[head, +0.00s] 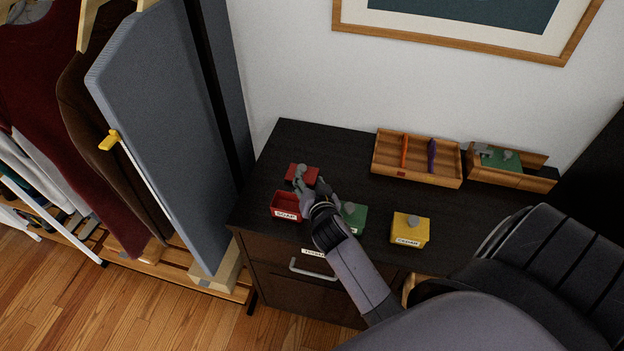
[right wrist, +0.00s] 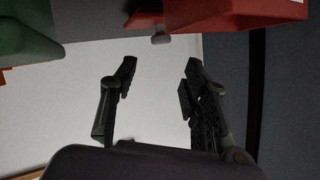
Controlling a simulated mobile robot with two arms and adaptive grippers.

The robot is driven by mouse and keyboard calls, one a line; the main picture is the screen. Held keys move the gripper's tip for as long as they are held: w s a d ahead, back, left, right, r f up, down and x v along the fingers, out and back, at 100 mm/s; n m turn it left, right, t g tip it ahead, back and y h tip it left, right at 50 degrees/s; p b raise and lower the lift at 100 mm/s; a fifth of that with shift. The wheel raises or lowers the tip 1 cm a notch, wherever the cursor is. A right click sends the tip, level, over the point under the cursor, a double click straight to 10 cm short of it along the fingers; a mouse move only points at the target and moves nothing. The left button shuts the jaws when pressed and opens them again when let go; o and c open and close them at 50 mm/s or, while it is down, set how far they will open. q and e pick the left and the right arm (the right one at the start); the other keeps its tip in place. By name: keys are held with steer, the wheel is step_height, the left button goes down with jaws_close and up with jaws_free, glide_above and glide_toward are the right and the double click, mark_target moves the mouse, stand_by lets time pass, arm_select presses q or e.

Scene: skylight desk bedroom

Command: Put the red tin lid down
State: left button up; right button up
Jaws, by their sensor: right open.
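The red tin lid (head: 311,171) lies at the dresser's back left, behind the open red tin (head: 286,212). It is partly hidden by my right gripper (head: 310,186), whose jaws are apart with nothing between them. In the right wrist view, the lid (right wrist: 143,21) and its grey knob show just beyond the tips of my open right gripper (right wrist: 160,65), beside the red tin (right wrist: 235,14). The knob looks clear of both fingers. I cannot tell whether the lid touches the tin. My left gripper is out of view.
A green tin (head: 356,222) stands right of my gripper, partly behind my arm. A yellow tin (head: 408,232) stands farther right. A wooden tray (head: 420,177) with an orange and a purple item stands at the back. Bare dark dresser top (head: 335,147) lies behind the lid.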

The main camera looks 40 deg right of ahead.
steer(key=shift+v, duration=1.5)
